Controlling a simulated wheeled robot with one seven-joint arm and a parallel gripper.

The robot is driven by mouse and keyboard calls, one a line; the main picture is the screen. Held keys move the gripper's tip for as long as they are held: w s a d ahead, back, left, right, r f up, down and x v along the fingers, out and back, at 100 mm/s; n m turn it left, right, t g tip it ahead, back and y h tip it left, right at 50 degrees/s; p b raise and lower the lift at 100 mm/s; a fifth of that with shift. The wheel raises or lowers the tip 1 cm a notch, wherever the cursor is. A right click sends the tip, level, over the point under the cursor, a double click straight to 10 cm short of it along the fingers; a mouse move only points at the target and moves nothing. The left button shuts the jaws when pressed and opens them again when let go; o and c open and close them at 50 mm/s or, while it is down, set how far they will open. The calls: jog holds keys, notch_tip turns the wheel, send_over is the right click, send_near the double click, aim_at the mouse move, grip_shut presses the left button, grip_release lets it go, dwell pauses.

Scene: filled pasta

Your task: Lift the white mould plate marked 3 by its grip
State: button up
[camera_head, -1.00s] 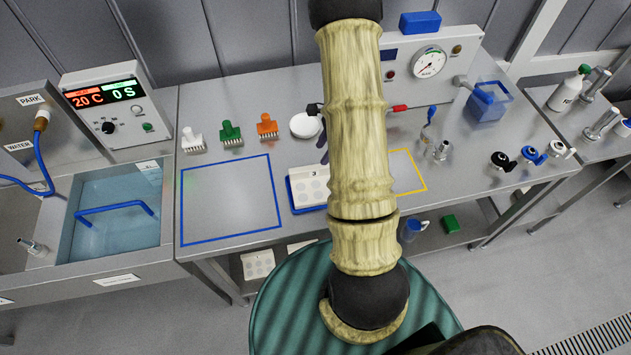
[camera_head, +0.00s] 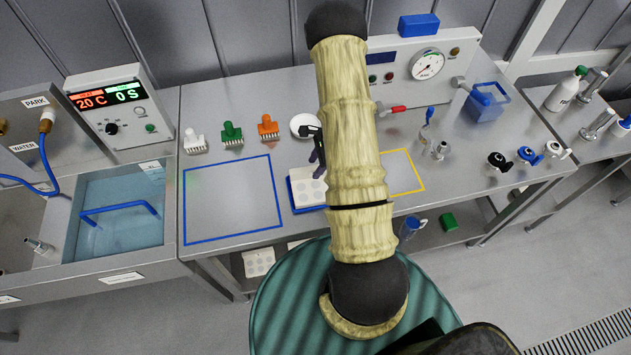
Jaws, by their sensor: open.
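My gripper (camera_head: 317,163), dark and partly hidden by my arm, points down at the plate's far edge. Its jaws are open, and nothing shows between them. Whether it touches the plate, and where the plate's grip lies, I cannot tell.
A blue-outlined square (camera_head: 230,200) lies empty left of the plate, and a yellow-outlined area (camera_head: 404,170) lies right. White, green and orange combs (camera_head: 268,127) and a white dish (camera_head: 304,124) stand behind. A gauge box (camera_head: 425,65) stands at the back.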

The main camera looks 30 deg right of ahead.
jog(key=shift+p+x, duration=0.3)
jog(key=shift+x, duration=1.05)
grip_shut()
